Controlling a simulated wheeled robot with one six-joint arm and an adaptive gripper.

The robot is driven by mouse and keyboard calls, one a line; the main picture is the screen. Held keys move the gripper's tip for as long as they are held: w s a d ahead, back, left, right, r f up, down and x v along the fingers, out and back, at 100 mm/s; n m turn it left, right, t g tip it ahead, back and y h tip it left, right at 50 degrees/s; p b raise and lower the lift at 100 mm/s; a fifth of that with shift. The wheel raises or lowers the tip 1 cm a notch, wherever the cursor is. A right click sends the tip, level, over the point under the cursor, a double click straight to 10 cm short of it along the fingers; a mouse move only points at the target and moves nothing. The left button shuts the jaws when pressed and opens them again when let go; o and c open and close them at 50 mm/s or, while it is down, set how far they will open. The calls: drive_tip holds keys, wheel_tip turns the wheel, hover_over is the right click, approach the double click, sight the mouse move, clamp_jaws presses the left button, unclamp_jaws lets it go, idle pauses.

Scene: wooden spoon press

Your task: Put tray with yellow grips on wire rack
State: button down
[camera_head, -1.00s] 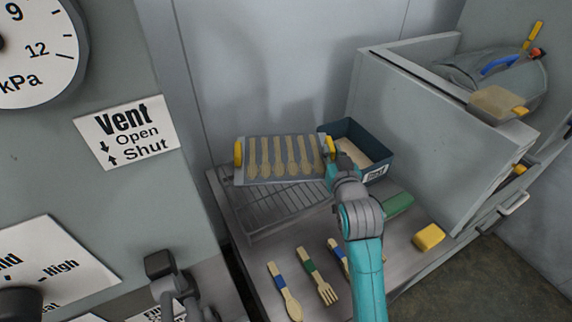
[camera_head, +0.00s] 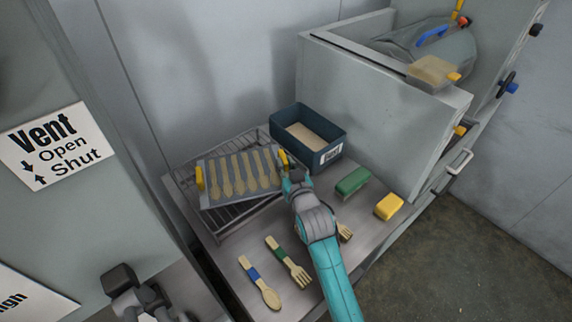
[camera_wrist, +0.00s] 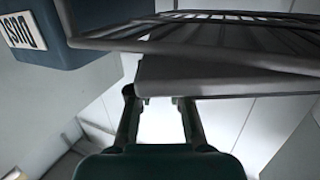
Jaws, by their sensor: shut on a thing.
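The tray with yellow grips (camera_head: 208,201) is grey and holds a row of several wooden spoons. It is over the wire rack (camera_head: 186,172), slightly tilted in the head view, and covers much of its middle. I cannot tell whether it touches the rack. My gripper (camera_head: 287,170) is shut on the tray's right yellow grip; the left yellow grip (camera_head: 200,178) is free. In the upside-down wrist view, the tray's edge (camera_wrist: 215,78) lies close to the rack's wires (camera_wrist: 215,30), and my fingers (camera_wrist: 158,100) are by the tray's end.
A dark blue bin (camera_head: 326,153) stands close behind and right of the rack. A green block (camera_head: 352,181) and a yellow block (camera_head: 389,206) lie to the right. A grey cabinet wall (camera_head: 390,130) bounds the right.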

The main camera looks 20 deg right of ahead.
drive_tip(key=c, duration=1.1)
unclamp_jaws()
drive_tip(key=shift+f, duration=0.1)
drive_tip(key=s+a+r, duration=0.1)
drive_tip(key=s+r, duration=0.1)
drive_tip(key=s, duration=1)
